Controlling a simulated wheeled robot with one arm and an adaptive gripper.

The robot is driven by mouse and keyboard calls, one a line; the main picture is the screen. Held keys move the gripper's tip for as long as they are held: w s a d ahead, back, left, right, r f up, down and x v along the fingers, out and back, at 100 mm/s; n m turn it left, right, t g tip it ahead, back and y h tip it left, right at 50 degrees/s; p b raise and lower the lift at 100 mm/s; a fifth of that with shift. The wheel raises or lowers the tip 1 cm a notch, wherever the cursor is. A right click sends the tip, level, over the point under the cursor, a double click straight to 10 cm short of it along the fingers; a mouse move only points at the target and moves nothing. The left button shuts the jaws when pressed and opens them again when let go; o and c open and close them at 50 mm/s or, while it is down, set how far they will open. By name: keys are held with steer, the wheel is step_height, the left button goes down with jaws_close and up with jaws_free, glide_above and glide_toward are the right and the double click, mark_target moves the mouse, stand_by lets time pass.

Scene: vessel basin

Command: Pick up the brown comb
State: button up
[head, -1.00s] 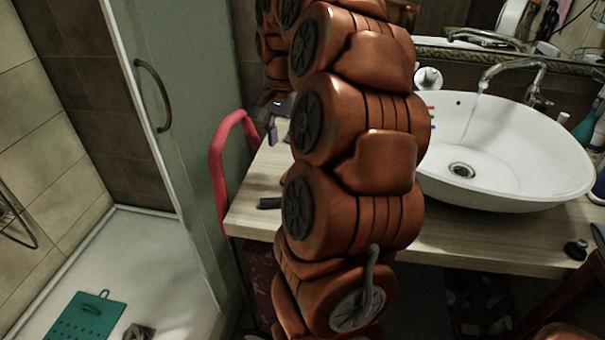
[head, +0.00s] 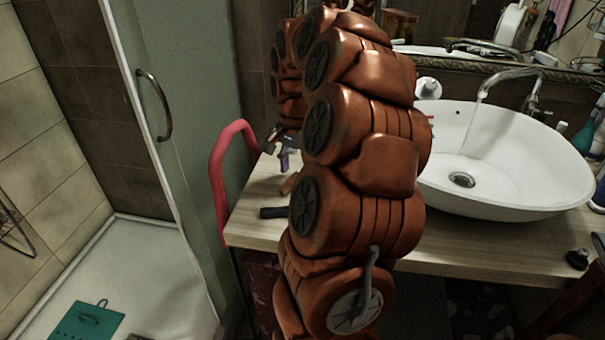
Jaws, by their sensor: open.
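A small brown piece, likely the brown comb (head: 289,184), lies on the wooden countertop (head: 245,228) left of my arm. Only part of it shows; my orange arm may hide the rest. The gripper is partly hidden by my arm. It looks open, apart from the brown piece.
A dark, short object (head: 273,212) lies near the countertop's left front edge. A red rail (head: 217,170) stands at the left end. A white basin (head: 500,190) with running tap (head: 510,75) fills the right. A glass shower panel (head: 185,120) stands left.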

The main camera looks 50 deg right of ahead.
steer(key=shift+f, duration=0.85)
jaws_close()
